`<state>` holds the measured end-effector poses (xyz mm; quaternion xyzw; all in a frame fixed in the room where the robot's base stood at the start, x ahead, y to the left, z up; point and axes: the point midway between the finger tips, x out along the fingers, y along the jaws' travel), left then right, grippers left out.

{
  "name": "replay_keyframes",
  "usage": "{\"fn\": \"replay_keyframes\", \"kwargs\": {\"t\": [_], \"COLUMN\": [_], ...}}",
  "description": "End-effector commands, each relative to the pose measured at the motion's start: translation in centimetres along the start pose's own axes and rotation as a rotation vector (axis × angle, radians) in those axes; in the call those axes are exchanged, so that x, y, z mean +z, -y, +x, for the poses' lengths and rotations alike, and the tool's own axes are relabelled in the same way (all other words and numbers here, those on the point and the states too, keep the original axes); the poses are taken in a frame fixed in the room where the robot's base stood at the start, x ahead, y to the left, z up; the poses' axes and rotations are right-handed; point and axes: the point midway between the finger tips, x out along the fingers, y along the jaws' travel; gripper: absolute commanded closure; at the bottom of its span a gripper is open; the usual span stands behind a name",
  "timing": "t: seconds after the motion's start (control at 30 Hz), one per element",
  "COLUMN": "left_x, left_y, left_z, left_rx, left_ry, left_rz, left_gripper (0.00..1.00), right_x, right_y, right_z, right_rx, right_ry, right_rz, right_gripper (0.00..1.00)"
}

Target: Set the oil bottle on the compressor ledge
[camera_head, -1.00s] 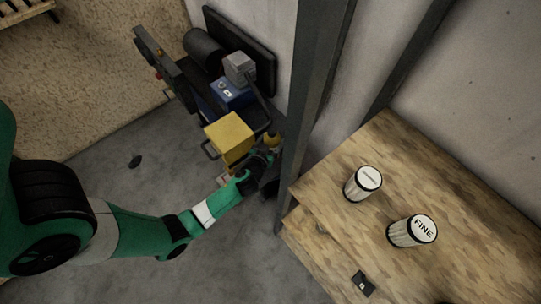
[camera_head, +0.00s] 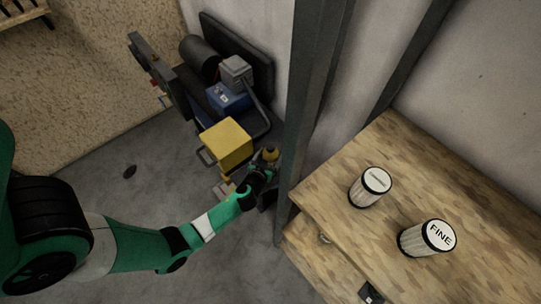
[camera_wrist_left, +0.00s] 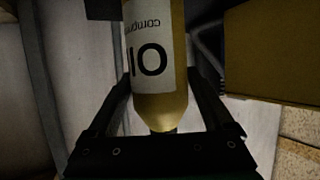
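The oil bottle (camera_head: 270,154) is amber and small in the head view, beside the yellow box. In the left wrist view the oil bottle (camera_wrist_left: 160,95) has a white label with inverted print, and its narrow end points toward the gripper. My left gripper (camera_head: 264,167) has a finger against each side of the bottle and appears shut on it. The fingers also show in the wrist view (camera_wrist_left: 160,80). The compressor (camera_head: 228,92), with blue and grey parts and a dark tank, stands against the wall. I cannot make out its ledge clearly. My right gripper is not in view.
A yellow box (camera_head: 226,142) with a side handle stands close left of the bottle; it fills the upper right of the wrist view (camera_wrist_left: 275,50). A dark post (camera_head: 309,110) rises just right. Two filter canisters (camera_head: 370,188) (camera_head: 427,238) stand on a wooden bench (camera_head: 330,200). Grey floor is open at left.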

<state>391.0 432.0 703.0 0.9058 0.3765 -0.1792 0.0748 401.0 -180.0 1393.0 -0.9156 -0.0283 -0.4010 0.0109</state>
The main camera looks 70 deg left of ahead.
Motion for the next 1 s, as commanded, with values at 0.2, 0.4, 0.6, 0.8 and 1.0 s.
{"fn": "replay_keyframes", "kwargs": {"t": [0.2,0.4,0.6,0.8,1.0], "left_x": [0.0,-0.3,-0.4,-0.4,-0.3], "left_y": [0.0,0.0,-0.1,-0.1,-0.1], "left_z": [0.0,-0.7,-5.0,-9.7,-12.0], "left_rx": [0.0,0.001,0.004,0.005,0.002], "left_ry": [0.0,0.001,0.001,0.001,0.0], "left_rz": [0.0,0.001,0.003,0.003,0.001], "left_gripper": [0.0,0.0,0.0,0.0,0.0], "right_x": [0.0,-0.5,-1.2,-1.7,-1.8], "right_y": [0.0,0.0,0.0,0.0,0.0], "right_z": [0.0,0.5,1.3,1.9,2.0], "right_rx": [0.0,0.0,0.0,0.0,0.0], "right_ry": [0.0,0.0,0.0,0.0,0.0], "right_rz": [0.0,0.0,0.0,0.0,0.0], "right_gripper": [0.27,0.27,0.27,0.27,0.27]}}
